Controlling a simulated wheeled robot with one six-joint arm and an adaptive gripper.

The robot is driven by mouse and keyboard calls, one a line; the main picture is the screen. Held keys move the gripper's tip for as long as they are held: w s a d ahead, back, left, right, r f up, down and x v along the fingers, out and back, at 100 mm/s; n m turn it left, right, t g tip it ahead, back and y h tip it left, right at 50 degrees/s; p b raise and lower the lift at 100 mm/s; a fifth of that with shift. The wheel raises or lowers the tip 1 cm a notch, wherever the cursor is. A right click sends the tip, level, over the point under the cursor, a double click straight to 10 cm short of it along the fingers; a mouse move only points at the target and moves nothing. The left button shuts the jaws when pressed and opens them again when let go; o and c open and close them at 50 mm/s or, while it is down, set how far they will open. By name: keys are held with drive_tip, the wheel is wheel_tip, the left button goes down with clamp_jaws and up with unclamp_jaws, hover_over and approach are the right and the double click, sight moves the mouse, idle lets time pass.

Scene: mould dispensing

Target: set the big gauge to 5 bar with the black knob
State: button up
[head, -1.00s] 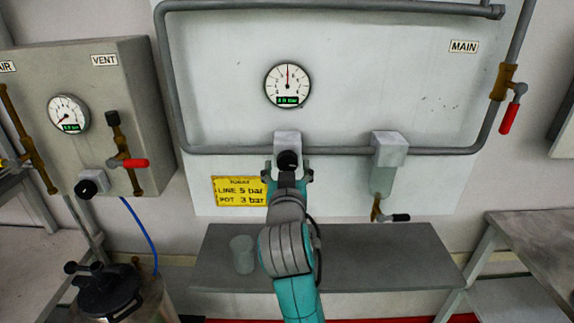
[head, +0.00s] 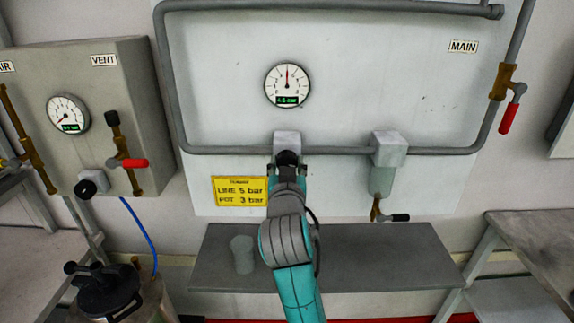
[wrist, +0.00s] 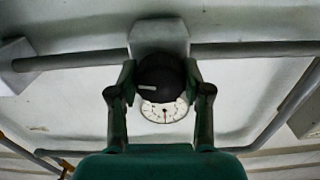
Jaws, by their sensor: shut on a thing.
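The big gauge (head: 288,86) is on the white panel above the pipe. Its red needle points nearly straight up; the green digits are too small to read surely. The black knob (head: 287,158) sits on a grey block on the pipe below the gauge. In the wrist view the knob (wrist: 160,78) shows a pale mark on its left side, and part of the gauge (wrist: 164,110) shows behind it. My gripper (head: 288,165) is shut on the knob, with one finger on each side in the wrist view (wrist: 160,84).
A yellow sign (head: 240,191) reads LINE 5 bar, POT 3 bar. A second block with a clear bowl (head: 383,180) hangs on the pipe to the right. A grey shelf (head: 370,258) with a translucent cup (head: 242,254) lies below. A smaller gauge (head: 68,114) is on the left box.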

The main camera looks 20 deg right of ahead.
drive_tip(key=m, duration=0.4)
drive_tip(key=shift+m, duration=0.3)
drive_tip(key=o, duration=1.2)
drive_tip(key=shift+c, duration=0.2)
drive_tip(key=shift+a, duration=0.1)
drive_tip(key=v, duration=1.2)
